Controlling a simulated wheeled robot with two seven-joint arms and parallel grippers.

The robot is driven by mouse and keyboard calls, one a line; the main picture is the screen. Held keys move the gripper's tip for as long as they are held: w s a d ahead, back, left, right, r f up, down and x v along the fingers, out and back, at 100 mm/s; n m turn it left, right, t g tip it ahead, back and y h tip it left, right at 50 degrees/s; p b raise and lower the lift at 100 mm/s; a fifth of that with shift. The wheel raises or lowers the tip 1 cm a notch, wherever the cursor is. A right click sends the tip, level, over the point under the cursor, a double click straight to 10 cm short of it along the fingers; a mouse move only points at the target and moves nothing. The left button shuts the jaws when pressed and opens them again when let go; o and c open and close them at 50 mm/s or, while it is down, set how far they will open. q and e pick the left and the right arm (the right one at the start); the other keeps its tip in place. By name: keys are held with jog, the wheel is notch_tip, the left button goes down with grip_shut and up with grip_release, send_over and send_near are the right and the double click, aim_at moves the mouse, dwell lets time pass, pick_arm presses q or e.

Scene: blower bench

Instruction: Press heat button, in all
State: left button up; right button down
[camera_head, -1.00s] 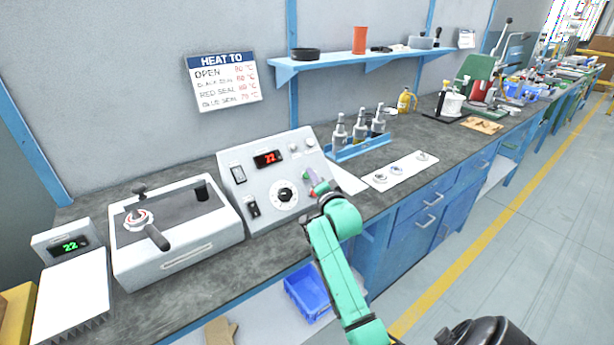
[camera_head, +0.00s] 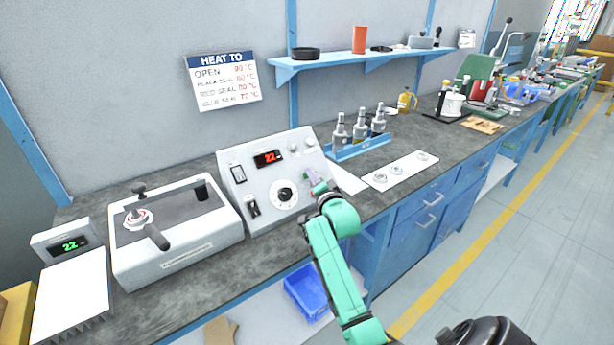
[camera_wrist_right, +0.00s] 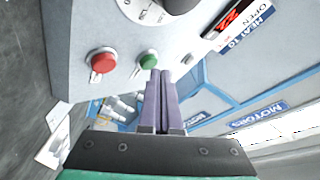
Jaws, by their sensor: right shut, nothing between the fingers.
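The control unit (camera_head: 242,196) has a sloped white face with a dial (camera_head: 284,195), switches and a red display (camera_head: 267,158) reading 22. In the right wrist view its face carries a green button (camera_wrist_right: 148,59) and a red button (camera_wrist_right: 102,61). My right gripper (camera_head: 313,179) is at the right part of this face, shut and empty. In the wrist view its fingertips (camera_wrist_right: 161,73) are right by the green button, overlapping its lower edge; I cannot tell whether they touch. The gripper hides part of the buttons in the head view. My left gripper is not in view.
A white device with a lever (camera_head: 175,232) and a scale (camera_head: 72,285) stand left of the unit. A wall sign (camera_head: 223,82) lists heat temperatures.

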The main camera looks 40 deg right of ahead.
jog(key=shift+w+f, duration=0.25)
jog(key=shift+f, duration=0.1)
dwell(0.7)
dwell(0.4)
jog(key=shift+s+r+p, duration=0.55)
jog(key=shift+p, duration=0.35)
jog(key=shift+r+p, duration=0.3)
jog(key=shift+p, duration=0.1)
jog(key=s+r+p, duration=0.3)
jog(key=p, duration=0.2)
jog(key=shift+s, duration=0.25)
